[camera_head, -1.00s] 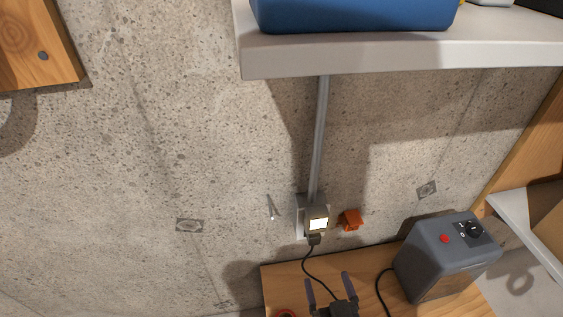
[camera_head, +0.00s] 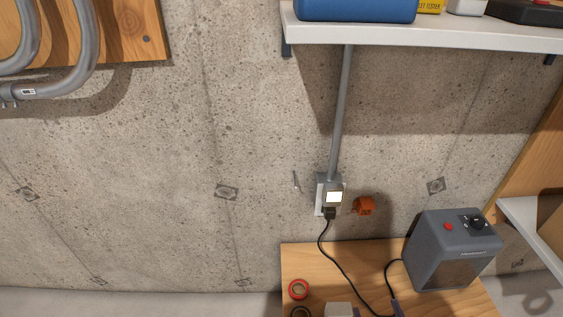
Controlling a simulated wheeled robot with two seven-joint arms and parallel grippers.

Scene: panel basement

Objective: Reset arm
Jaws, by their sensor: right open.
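My right gripper (camera_head: 377,311) shows only as fingertips at the bottom edge, over the front of the wooden bench top (camera_head: 315,262). My left gripper is not in view.
A grey box with a red button and dial (camera_head: 452,250) stands on the bench, right of my right gripper. A black cord (camera_head: 325,242) runs from the lit wall plug (camera_head: 334,198). An orange fitting (camera_head: 363,206) is beside it. A red ring (camera_head: 299,289) lies left. A white shelf (camera_head: 430,35) overhangs.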

